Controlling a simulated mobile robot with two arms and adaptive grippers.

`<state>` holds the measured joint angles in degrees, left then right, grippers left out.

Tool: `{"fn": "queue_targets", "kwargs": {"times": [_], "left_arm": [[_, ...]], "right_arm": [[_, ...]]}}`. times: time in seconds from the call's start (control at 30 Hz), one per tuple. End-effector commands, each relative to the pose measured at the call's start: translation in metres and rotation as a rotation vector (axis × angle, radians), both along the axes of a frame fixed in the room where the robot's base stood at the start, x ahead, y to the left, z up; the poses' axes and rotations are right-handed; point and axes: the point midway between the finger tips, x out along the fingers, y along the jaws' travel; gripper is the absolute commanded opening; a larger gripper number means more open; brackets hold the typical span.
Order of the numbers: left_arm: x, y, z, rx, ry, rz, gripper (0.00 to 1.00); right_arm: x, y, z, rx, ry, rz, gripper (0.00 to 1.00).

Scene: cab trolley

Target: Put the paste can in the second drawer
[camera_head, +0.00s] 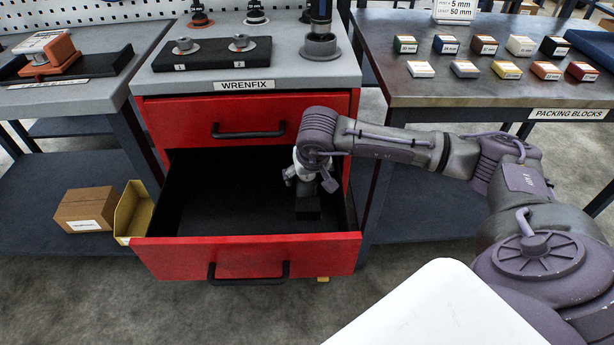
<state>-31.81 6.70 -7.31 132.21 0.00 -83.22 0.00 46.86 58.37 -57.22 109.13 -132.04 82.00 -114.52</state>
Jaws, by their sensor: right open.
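The second drawer (250,255) of the red trolley is pulled open, and its dark inside shows. My right gripper (307,188) hangs down inside the drawer at its right side, seen from behind the wrist. It is open, though its fingers are small and partly hidden. A small dark block-like shape (307,209) shows just under it against the dark drawer floor. I cannot tell whether this is the paste can, or whether the gripper touches it. No other paste can is clear. My left gripper is not in view.
The top drawer (226,118) is shut above. The trolley top (165,83) holds a black fixture and grey and blue tools. At right, a bench (400,96) bears several small blocks. At left, a cardboard box (85,208) and a yellow bin (132,210) sit on a low shelf.

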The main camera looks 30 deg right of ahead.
Motion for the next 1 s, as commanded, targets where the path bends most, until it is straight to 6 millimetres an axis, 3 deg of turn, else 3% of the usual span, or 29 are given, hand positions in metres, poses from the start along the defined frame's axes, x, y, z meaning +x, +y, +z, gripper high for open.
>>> {"fn": "queue_targets", "kwargs": {"times": [0.3, 0.5, 1.0], "left_arm": [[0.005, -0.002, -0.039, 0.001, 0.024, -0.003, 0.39], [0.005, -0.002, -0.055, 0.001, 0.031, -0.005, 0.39], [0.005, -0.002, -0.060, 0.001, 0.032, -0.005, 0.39]], "right_arm": [[-0.024, 0.009, 0.067, -0.001, -0.005, 0.001, 0.82], [-0.035, 0.013, 0.093, -0.001, -0.004, 0.001, 0.82], [-0.038, 0.014, 0.099, 0.000, -0.001, 0.000, 0.82]]}}
